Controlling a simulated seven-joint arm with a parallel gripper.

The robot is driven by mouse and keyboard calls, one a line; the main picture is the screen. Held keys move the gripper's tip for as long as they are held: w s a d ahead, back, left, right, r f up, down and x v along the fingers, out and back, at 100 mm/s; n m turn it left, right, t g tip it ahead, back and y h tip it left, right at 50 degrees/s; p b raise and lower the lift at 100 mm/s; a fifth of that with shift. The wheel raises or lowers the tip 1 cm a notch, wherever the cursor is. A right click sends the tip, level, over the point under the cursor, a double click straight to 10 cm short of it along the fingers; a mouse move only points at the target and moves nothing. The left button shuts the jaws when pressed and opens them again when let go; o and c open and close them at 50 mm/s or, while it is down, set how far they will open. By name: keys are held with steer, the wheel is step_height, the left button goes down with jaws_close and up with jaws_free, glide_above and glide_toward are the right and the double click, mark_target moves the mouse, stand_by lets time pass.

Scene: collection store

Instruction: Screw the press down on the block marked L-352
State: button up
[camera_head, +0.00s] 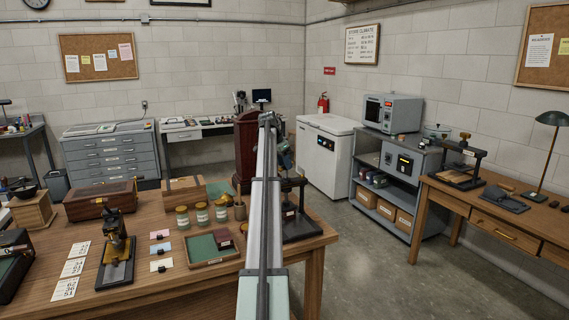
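A black press with a wooden knob and crossbar (464,147) stands on the right-hand wooden table. A flat brown block or board lies under its crossbar. I cannot read the mark L-352 on any block. My arm reaches up through the middle of the picture. Its far end, with my gripper (288,165), is small and dark above the right end of the left-hand table, well left of the press. I cannot make out its fingers or whether it holds anything. A black stand (298,225) on that table is partly hidden behind my arm.
The left-hand table (200,275) carries a brass-and-black device (116,250), number cards (73,268), jars (201,213) and a green-lined tray (212,248). A grey shelf unit (396,165) stands before the right-hand table (520,225), which holds a lamp (548,150). Open floor lies between the tables.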

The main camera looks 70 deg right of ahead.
steer(key=o, duration=0.3)
steer(key=shift+s, duration=0.15)
steer(key=v, duration=1.4)
steer(key=shift+a+f, duration=0.1)
